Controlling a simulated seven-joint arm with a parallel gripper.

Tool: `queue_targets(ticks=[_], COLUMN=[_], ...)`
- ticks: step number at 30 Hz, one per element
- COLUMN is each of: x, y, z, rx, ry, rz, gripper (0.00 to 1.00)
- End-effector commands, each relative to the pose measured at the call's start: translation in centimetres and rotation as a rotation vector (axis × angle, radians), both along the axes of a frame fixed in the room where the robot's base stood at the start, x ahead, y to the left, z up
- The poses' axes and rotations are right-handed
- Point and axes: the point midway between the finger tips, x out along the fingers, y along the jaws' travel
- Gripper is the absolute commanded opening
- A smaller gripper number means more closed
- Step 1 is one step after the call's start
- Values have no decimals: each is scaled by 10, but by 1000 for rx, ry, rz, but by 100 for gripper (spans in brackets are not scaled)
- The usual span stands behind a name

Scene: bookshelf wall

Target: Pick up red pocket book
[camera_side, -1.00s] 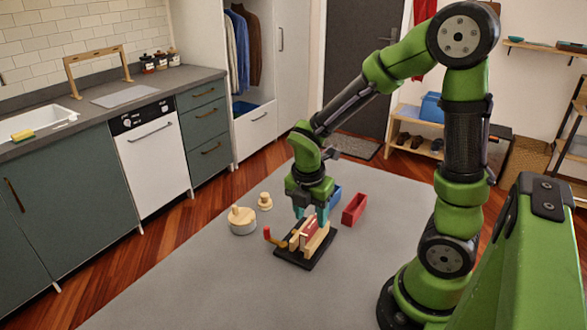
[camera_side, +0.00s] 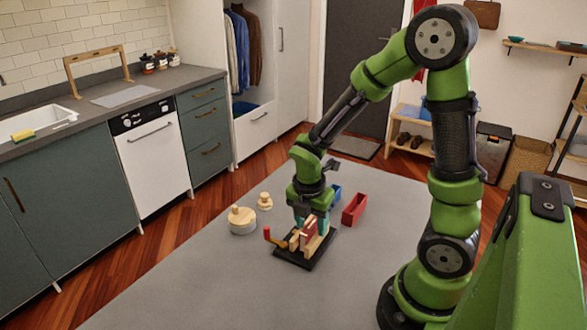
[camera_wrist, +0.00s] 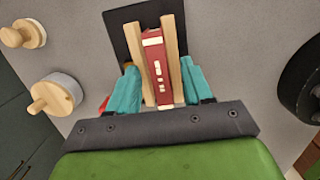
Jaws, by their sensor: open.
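The red pocket book (camera_wrist: 156,62) stands between two light wooden slats (camera_wrist: 170,50) on a black base (camera_wrist: 125,30). In the side view the red book (camera_side: 310,228) shows among the wooden slats, partly hidden by my gripper. My gripper (camera_wrist: 163,86) is open, with one teal finger on each side of the book and slats. In the side view my gripper (camera_side: 312,222) is low over the rack. I cannot tell whether the fingers touch the slats.
A red open box (camera_side: 355,209) and a partly hidden blue box (camera_side: 336,192) stand behind the rack. A round pot with a wooden knob (camera_side: 242,222) and a small wooden piece (camera_side: 265,202) sit to the left. A red hook-like piece (camera_side: 270,236) is at the rack's left end. The grey mat (camera_side: 200,290) is clear in front.

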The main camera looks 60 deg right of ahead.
Motion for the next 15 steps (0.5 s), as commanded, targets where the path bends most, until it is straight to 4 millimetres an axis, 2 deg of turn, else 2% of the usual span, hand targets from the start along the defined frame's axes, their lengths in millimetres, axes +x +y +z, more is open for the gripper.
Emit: queue_targets(ticks=[7, 15], x=[0, 0], y=[0, 0], z=[0, 0], rx=[0, 0], ry=[0, 0], rz=[0, 0], gripper=[48, 7])
